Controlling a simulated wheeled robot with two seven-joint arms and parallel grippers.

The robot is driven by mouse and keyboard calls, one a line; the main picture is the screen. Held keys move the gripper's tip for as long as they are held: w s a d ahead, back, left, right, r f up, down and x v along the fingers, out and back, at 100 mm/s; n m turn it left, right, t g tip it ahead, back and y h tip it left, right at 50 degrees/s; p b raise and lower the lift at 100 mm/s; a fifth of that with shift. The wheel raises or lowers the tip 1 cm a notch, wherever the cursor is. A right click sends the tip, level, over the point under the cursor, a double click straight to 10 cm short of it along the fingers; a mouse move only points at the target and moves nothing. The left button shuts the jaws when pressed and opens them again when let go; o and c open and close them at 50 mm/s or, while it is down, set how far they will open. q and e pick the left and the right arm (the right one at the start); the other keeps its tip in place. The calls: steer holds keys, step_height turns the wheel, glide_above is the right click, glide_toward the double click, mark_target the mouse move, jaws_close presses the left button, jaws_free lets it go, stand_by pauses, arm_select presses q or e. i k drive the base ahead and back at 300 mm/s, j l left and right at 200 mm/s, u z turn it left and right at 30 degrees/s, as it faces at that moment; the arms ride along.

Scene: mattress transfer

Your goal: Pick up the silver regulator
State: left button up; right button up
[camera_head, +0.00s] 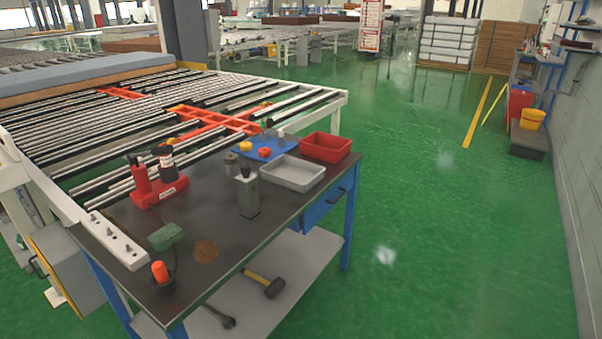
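A silver-grey upright block with a dark knob on top, which looks like the silver regulator (248,194), stands on the dark-topped workbench (228,228). It is right of the red jack-like tool (146,187) and in front of the grey tray (288,174). Neither of my grippers is in view.
A red bin (326,147) and a blue mat (259,148) with small parts lie at the bench's back. A green item (166,236) and an orange-topped object (160,272) are in front. A roller conveyor (80,135) adjoins on the left. Green floor (430,230) is clear at right.

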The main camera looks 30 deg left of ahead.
mark_target(247, 189)
steer(key=i+u, duration=0.3)
steer(key=i, duration=0.15)
steer(key=i+l+u, duration=0.15)
steer(key=i+u, duration=0.15)
steer(key=i+l+u, duration=0.35)
steer(key=i, duration=0.2)
